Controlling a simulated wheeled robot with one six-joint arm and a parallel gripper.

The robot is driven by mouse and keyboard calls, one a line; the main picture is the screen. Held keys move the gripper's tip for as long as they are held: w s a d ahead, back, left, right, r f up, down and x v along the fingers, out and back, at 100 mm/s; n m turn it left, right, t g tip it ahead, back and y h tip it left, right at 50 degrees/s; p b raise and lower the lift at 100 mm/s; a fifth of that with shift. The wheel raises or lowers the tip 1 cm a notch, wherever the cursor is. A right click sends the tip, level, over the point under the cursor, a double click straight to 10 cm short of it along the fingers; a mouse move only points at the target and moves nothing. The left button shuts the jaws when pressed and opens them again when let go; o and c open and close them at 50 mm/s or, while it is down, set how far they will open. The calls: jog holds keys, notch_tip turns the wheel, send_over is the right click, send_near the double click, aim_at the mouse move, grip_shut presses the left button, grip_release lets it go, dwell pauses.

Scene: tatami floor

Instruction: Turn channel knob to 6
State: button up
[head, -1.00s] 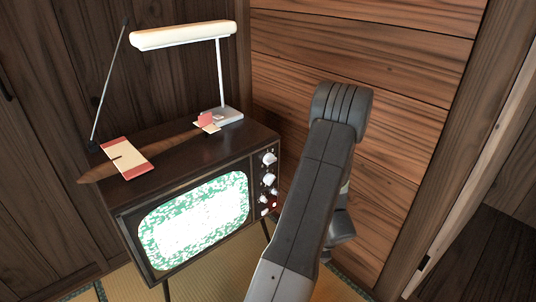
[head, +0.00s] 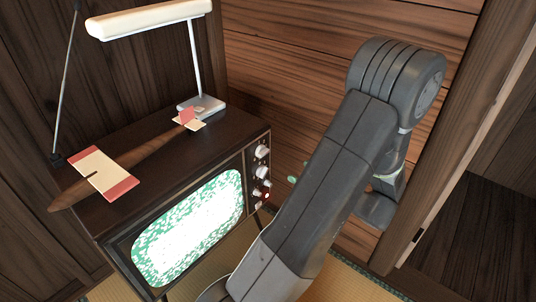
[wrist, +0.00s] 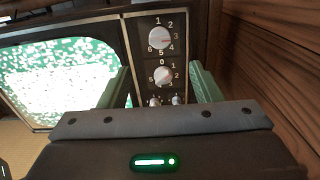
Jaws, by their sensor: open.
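The television (head: 120,225) has a control panel at the right of its lit screen. In the wrist view, an upper white knob (wrist: 160,38) is ringed by the digits 1 to 6; its red mark points right, about at 3. A lower white knob (wrist: 162,76) has a dial starting at 0, its mark towards 1. Both also show in the head view, the upper knob (head: 262,151) and the lower knob (head: 261,169). My gripper (wrist: 160,74) is open, its green fingers spread left and right of the lower knob, below the upper one, holding nothing. My arm mostly hides it in the head view.
Two small knobs (wrist: 165,100) sit under the dials, partly behind my gripper. A wooden wall (wrist: 270,60) stands close on the right. A desk lamp (head: 150,18), a model plane (head: 110,178) and an antenna (head: 66,85) are on top of the television.

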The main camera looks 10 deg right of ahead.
aim_at(265, 153)
jog(key=b+x, duration=0.2)
jog(key=x, duration=1)
jog(key=shift+w+a+b, duration=0.15)
jog(key=shift+a+b, duration=0.05)
jog(key=shift+b, duration=0.2)
jog(key=c, duration=1)
